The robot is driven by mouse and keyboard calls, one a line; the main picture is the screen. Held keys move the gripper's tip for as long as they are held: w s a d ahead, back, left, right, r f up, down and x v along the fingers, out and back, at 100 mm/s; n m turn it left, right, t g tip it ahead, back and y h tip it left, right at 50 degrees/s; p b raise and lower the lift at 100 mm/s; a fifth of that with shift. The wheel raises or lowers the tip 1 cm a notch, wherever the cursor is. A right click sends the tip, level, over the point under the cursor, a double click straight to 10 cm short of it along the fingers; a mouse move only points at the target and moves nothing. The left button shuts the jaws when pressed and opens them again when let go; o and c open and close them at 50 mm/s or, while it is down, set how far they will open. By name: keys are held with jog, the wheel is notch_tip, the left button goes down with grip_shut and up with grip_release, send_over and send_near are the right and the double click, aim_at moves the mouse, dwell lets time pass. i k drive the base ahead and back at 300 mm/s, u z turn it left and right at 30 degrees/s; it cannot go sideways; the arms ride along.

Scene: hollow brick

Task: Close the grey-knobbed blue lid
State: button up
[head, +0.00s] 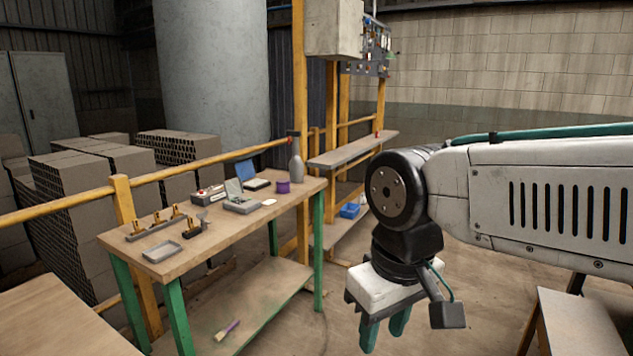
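A blue lid (246,172) stands raised at the back of a small dark box (257,184) on the green-legged workbench (180,232). The box looks open, with a light inside. A grey knob is too small to make out. My gripper (384,338) hangs in the lower right, pointing down, well to the right of the workbench and apart from it. Its two teal fingers are spread with a gap between them, and I see nothing held there; the fingertips are near the picture's bottom edge.
A grey box with a raised lid (240,206) stands just left of the blue-lidded box. A purple cup (283,187) and a grey spray bottle (296,160) stand to its right. A small tray (162,251) lies at the near end. A yellow rail (210,160) runs behind.

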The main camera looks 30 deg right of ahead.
aim_at(244, 169)
jog(key=z, duration=0.5)
jog(key=i, duration=0.7)
jog(key=z, duration=0.45)
jog(key=i, duration=1.3)
jog(key=u, duration=0.6)
jog(key=i, duration=1.2)
jog(key=u, duration=0.6)
